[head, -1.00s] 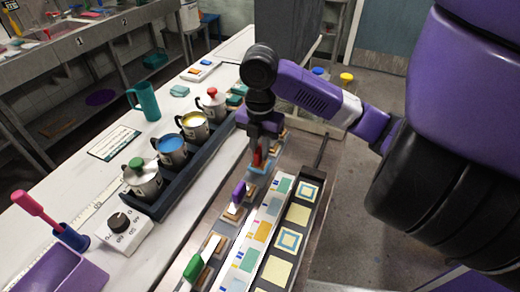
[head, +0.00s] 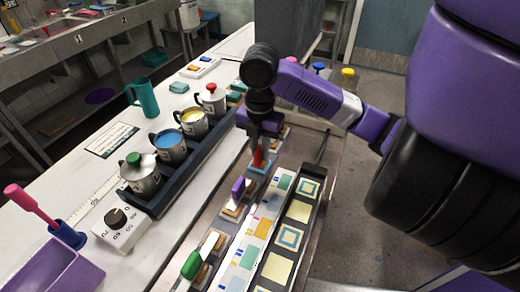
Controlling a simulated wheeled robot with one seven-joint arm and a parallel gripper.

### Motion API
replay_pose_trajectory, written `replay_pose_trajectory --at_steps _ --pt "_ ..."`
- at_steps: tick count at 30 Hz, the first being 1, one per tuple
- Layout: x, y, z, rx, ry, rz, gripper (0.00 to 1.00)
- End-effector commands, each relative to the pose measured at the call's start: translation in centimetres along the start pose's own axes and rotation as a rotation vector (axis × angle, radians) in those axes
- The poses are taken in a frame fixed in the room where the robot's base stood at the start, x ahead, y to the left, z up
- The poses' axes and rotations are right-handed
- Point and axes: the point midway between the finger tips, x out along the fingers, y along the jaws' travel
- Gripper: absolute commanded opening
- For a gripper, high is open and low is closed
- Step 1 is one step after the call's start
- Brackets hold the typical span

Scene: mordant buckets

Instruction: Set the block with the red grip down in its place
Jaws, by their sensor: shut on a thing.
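My gripper (head: 262,137) points down over the row of blocks and is shut on the red grip (head: 257,157) of a block. Below the red grip is a blue surface (head: 258,169); I cannot tell whether the block touches it. In the same row, nearer me, stand a block with a purple grip (head: 238,187) and a block with a green grip (head: 191,264). Each of these sits on a small brown-edged place.
A patterned strip (head: 255,235) and a dark tray of printed tiles (head: 310,187) lie right of the row. A dark rack (head: 160,199) holds several metal pots at left. A dial box (head: 120,226) and purple tray (head: 52,268) are nearer.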

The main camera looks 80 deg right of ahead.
Motion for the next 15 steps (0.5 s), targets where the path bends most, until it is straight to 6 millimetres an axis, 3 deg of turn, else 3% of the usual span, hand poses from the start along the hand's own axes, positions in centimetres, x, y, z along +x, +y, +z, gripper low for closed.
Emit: replay_pose_trajectory --at_steps 8,9,12,15 --pt "-0.08 0.0 0.02 0.0 -0.001 0.0 0.0" --pt "-0.08 0.0 0.02 0.0 -0.001 0.0 0.24" --pt "-0.07 0.0 0.02 0.0 -0.001 0.0 0.42" --pt "-0.07 0.0 0.01 0.0 0.0 0.0 0.42"
